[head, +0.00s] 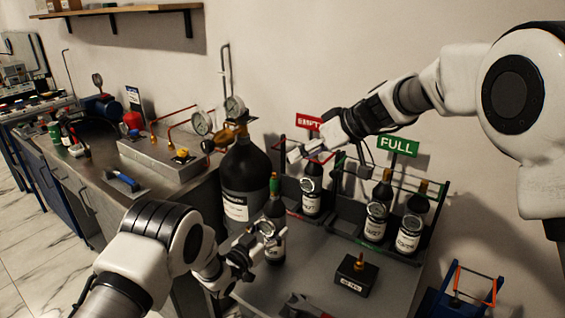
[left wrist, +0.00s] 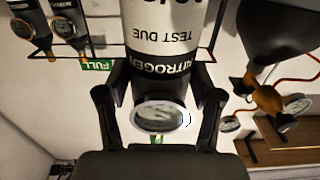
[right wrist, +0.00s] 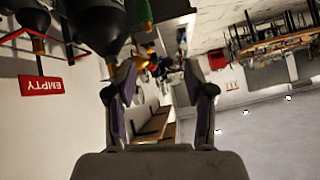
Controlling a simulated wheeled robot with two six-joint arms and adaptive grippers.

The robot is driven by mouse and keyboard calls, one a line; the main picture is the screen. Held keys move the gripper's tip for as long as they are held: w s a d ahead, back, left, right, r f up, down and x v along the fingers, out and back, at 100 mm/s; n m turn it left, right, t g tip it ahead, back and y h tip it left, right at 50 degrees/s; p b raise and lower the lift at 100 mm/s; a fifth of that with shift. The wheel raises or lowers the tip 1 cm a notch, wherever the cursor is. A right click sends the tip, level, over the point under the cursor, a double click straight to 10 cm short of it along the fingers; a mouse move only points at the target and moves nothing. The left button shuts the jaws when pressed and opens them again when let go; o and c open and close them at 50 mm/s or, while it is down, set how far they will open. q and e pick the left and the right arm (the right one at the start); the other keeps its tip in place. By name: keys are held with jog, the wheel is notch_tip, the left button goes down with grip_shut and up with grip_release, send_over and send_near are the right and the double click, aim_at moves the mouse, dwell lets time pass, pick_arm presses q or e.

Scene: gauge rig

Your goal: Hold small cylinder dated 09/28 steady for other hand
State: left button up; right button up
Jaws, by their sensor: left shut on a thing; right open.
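My left gripper (head: 262,252) is shut on a small dark cylinder (head: 275,212) with a green top and a gauge, upright in front of the large black cylinder. In the left wrist view its label (left wrist: 165,35) reads NITROGEN and TEST DUE upside down between my fingers (left wrist: 158,105); the date is cut off at the frame's edge. The round gauge (left wrist: 160,117) lies close to the fingers. My right gripper (head: 300,152) is open and empty, in front of the red EMPTY sign (head: 309,122), above and apart from the held cylinder. Its spread fingers show in the right wrist view (right wrist: 163,95).
The large black cylinder (head: 245,170) stands behind the held one. Racks at the back hold one small cylinder (head: 311,195) under EMPTY and several by the green FULL sign (head: 398,145). A black block with a brass fitting (head: 352,277) sits on the grey table (head: 310,278).

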aim_at(276, 179)
jog(key=w+a+f+h, duration=0.1)
jog(key=w+a+f, duration=0.1)
jog(key=f, duration=0.2)
jog(key=w+a+f+g+h, duration=0.1)
jog(key=w+a+f+h, duration=0.1)
jog(key=f, duration=0.2)
jog(key=w+a+f+h, duration=0.2)
jog(key=a+f, duration=0.1)
jog(key=f, duration=0.1)
jog(key=shift+w+m+g, duration=0.15)
jog(key=shift+m+g, duration=0.15)
jog(key=shift+h, duration=0.3)
grip_shut()
